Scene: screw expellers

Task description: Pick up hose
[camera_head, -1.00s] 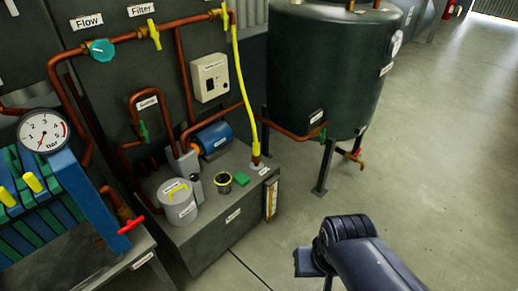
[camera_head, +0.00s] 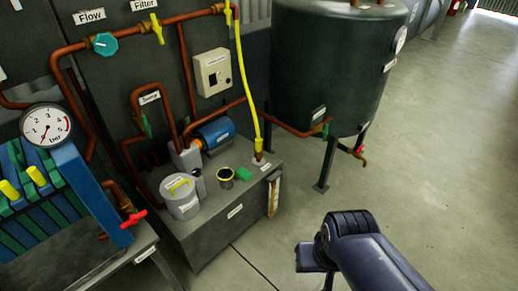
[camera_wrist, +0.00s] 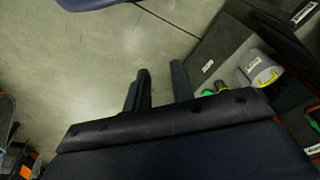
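The yellow hose (camera_head: 246,95) hangs from the pipe fitting by the yellow valve at the top. It runs down, slightly bowed, to a brass end on top of the grey bench box (camera_head: 195,245). My gripper (camera_wrist: 161,76) shows in the wrist view with its two dark fingers apart and nothing between them, over bare floor. In the head view my arm is at the lower right, well away from the hose. The fingers are not clear there. I cannot make out the hose in the wrist view.
The large dark tank (camera_head: 325,70) stands on legs behind. A blue filter press (camera_head: 85,190) is at left. Floor at right is clear.

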